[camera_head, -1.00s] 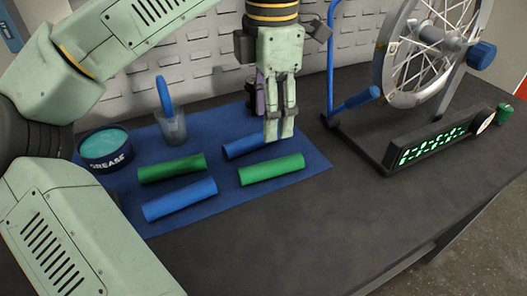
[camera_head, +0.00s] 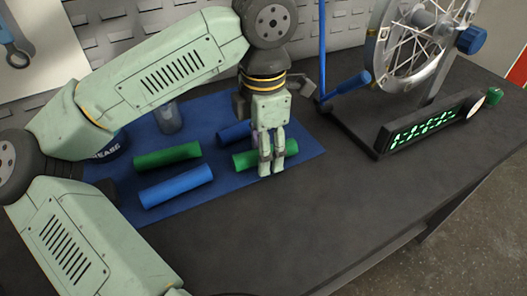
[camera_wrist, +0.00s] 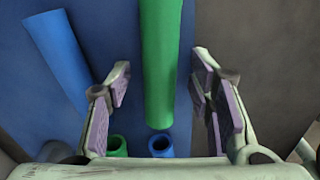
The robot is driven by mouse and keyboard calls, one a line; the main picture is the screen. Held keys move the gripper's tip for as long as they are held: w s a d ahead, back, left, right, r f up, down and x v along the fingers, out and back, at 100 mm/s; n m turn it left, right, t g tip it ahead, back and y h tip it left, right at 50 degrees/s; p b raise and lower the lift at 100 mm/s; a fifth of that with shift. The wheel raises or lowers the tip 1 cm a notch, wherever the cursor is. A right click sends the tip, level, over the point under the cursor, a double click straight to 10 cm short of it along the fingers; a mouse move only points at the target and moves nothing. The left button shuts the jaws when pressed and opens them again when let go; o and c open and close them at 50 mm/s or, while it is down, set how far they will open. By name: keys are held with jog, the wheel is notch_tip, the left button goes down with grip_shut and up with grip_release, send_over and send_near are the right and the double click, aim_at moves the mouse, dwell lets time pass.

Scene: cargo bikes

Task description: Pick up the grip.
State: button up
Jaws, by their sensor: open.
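Several tube-shaped grips lie on the blue mat (camera_head: 216,167). The right green grip (camera_head: 245,161) lies partly behind my gripper (camera_head: 271,170), which points down over it. In the wrist view this green grip (camera_wrist: 160,60) runs upright in the picture, in the gap between my open fingers (camera_wrist: 160,95), touching neither. The back blue grip (camera_head: 233,133) lies just behind it and shows left of the fingers (camera_wrist: 58,55). The left green grip (camera_head: 168,155) and front blue grip (camera_head: 176,186) lie to the left; their open ends show low in the wrist view (camera_wrist: 117,145) (camera_wrist: 161,146).
A grease tub (camera_head: 108,150), partly hidden by my arm, and a clear cup (camera_head: 169,118) stand at the mat's back left. A wheel stand with a spoked wheel (camera_head: 418,50) and a lit display (camera_head: 425,127) stand at the right. The front tabletop is clear.

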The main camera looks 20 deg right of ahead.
jog(key=shift+c, duration=0.2)
grip_shut()
dwell(0.3)
jog(key=shift+r, duration=0.1)
notch_tip(320, 180, up, 10)
jog(key=shift+b, duration=0.35)
